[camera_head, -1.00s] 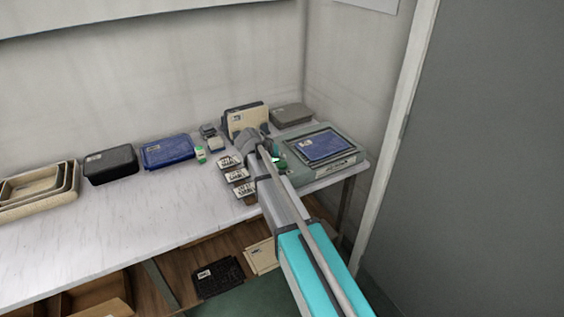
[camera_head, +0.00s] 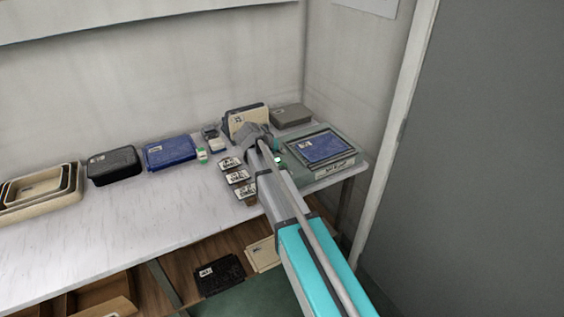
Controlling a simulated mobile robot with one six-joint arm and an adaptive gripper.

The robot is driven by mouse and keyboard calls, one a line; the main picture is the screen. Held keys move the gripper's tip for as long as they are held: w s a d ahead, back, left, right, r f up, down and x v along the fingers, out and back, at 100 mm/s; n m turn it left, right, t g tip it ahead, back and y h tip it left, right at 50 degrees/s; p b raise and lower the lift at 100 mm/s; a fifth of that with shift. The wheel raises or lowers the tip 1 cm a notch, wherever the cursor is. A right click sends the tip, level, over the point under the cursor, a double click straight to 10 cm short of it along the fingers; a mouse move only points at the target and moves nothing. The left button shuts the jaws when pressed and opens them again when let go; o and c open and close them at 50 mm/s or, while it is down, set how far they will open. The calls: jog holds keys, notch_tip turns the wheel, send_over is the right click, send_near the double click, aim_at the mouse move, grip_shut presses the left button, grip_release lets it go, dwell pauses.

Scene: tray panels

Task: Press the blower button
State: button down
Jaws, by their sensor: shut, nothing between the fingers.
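No button that I can read as the blower button stands out; labels are too small to read. A small bright green and white part (camera_head: 279,160) shows just right of my wrist, by the grey-green panel unit (camera_head: 335,172) with a blue tray on top. Three small labelled blocks (camera_head: 238,177) stand in a row left of my arm. A small white and green box (camera_head: 202,155) stands farther left. My gripper (camera_head: 276,147) is at the arm's far end over the right part of the table, shut and empty, its fingertips mostly hidden by the wrist.
A blue tray (camera_head: 169,151), a black tray (camera_head: 112,166) and nested beige trays (camera_head: 75,193) stand along the white table (camera_head: 130,210). A beige panel (camera_head: 252,120) and a grey box (camera_head: 290,115) stand behind my wrist. The table's front left is clear.

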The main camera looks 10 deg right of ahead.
jog(key=shift+r+p, duration=1.1)
jog(key=shift+r, duration=0.3)
dwell(0.5)
